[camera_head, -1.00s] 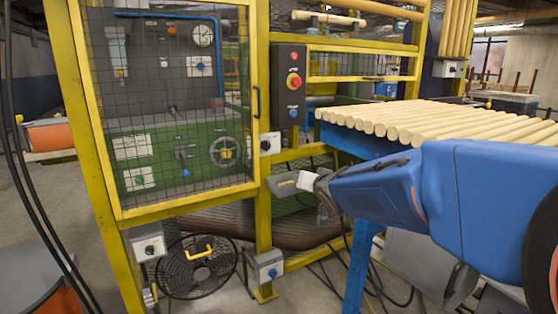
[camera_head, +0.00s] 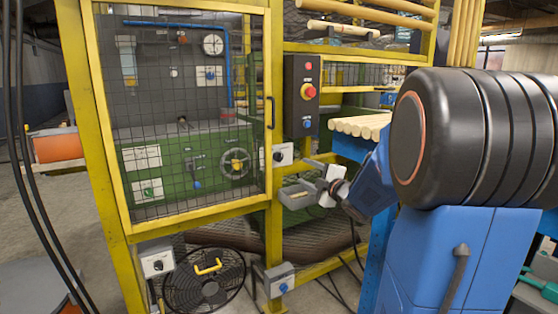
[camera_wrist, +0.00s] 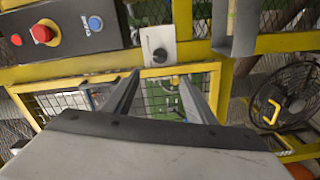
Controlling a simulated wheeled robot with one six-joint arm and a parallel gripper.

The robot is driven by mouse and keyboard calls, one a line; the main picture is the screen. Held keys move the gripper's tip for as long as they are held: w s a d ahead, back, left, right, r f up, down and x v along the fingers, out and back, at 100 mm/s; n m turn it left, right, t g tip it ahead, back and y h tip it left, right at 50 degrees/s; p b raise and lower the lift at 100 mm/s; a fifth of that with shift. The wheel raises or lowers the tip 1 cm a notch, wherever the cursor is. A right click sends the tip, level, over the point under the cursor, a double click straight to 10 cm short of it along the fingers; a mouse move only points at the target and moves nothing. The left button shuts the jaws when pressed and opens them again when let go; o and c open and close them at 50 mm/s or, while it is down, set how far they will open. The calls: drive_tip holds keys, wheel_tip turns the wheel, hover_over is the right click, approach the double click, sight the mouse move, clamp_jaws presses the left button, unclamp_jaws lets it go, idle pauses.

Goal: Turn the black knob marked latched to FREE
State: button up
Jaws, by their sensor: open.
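A black knob (camera_head: 278,156) sits on a pale plate (camera_head: 287,149) on the yellow post right of the mesh door. In the wrist view this knob (camera_wrist: 160,55) lies just beyond my fingertips, roughly centred between them. Its marking is too small to read. A second black knob (camera_head: 157,265) is on a box below the door's lower left corner; its label is also unreadable. My gripper (camera_wrist: 157,78) is open and empty, its two fingers apart and not touching the knob. In the head view my gripper (camera_head: 311,174) is right of the post knob, slightly lower.
A grey open tray (camera_head: 297,197) is close below my gripper. A control box (camera_head: 300,97) with a red button is above the knob. A blue knob (camera_head: 283,287) and a fan (camera_head: 205,283) are low down. Wooden rods (camera_head: 358,127) lie at the right.

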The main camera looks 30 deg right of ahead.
sight(281, 158)
drive_tip(key=w, duration=1.7)
drive_tip(key=shift+w+a, duration=0.2)
drive_tip(key=shift+a, duration=0.15)
drive_tip(key=shift+c, duration=0.6)
drive_tip(key=c, duration=0.9)
